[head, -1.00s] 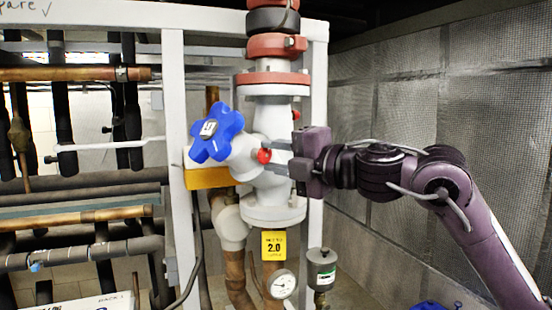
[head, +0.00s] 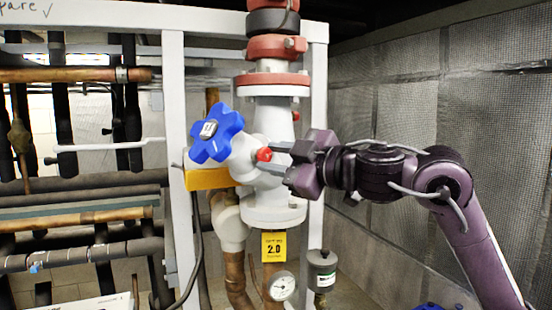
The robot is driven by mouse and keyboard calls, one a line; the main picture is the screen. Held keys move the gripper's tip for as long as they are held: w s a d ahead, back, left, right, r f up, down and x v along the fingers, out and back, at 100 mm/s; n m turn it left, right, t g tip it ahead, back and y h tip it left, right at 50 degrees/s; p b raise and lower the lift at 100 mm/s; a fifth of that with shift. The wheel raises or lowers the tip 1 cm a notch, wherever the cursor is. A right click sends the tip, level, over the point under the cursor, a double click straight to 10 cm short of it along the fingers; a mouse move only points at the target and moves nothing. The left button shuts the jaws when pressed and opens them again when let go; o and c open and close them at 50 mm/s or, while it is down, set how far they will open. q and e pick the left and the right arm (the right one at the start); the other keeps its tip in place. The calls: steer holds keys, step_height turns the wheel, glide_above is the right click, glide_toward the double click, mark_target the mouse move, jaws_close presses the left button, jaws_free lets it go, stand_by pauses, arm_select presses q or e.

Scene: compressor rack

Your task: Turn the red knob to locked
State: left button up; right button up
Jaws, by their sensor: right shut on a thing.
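The small red knob (head: 264,154) sticks out from the side of the white valve body (head: 270,125), just right of the blue handwheel (head: 217,133). My right gripper (head: 278,158) reaches in from the right with its two grey fingers at the knob, shut on it. The fingers are tilted, one above the other, and cover part of the knob's right side. Any locked marking on the knob is too small to make out. My left gripper is not in view.
A yellow tag (head: 274,246) marked 2.0 and a round gauge (head: 282,286) hang below the valve. A white frame post (head: 178,160) and several pipes stand to the left. A mesh wall (head: 410,100) lies behind my right arm.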

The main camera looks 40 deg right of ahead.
steer(key=shift+f+m, duration=0.1)
steer(key=shift+m, duration=1)
steer(key=o, duration=1)
steer(key=shift+c, duration=0.2)
steer(key=b+v, duration=0.5)
steer(key=v, duration=0.3)
